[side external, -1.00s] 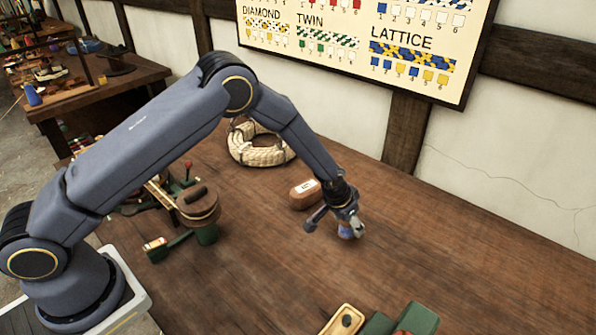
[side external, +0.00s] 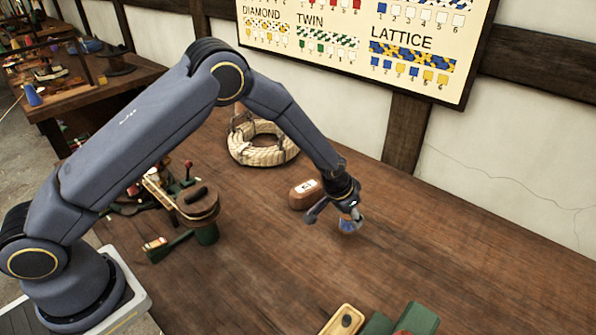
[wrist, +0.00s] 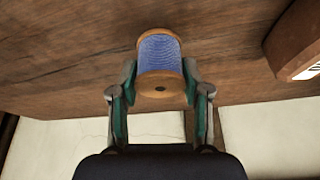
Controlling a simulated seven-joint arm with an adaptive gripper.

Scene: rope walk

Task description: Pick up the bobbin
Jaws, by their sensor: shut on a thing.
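The bobbin (wrist: 160,55) is a wooden spool wound with blue thread. In the wrist view it sits between the fingertips of my gripper (wrist: 160,78), which touch it on both sides. In the side external view the bobbin (side external: 348,224) shows below my gripper (side external: 345,212), near the middle of the table. My gripper is shut on the bobbin. From the side view I cannot tell for certain how far it is above the table.
A reddish-brown block with a white label (side external: 305,194) lies close left of my gripper. A rope coil (side external: 262,143) is behind. A green-and-wood device (side external: 200,207) stands left. A wooden tray (side external: 343,320) and green block (side external: 417,318) are in front. The table (side external: 470,265) is clear at right.

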